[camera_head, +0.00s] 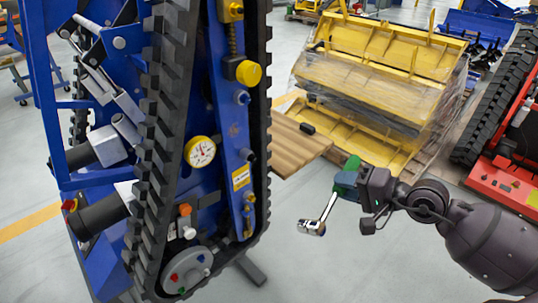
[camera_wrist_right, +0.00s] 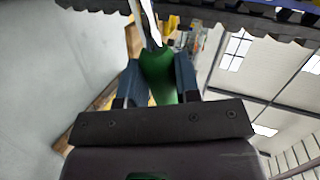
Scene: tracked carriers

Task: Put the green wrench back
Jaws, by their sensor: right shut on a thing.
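The green wrench (camera_head: 329,207) is in my right gripper (camera_head: 348,180), in the head view. Its silver shaft slants down and to the left, ending in a metal head above the floor. The green handle shows between the two blue fingers of the right gripper (camera_wrist_right: 158,72) in the right wrist view, where the green wrench's handle (camera_wrist_right: 159,84) is clasped and the silver shaft points away. The right gripper is shut on that handle. The wrench hangs in the air, to the right of the blue tracked carrier (camera_head: 225,120) and apart from it. My left gripper is not in view.
A wooden board (camera_head: 290,150) juts out right of the carrier's track, with a small black object (camera_head: 307,128) on it. Wrapped yellow equipment (camera_head: 375,70) stands on a pallet behind. A red tracked machine (camera_head: 500,150) is at the right. Grey floor (camera_head: 320,265) below the wrench is clear.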

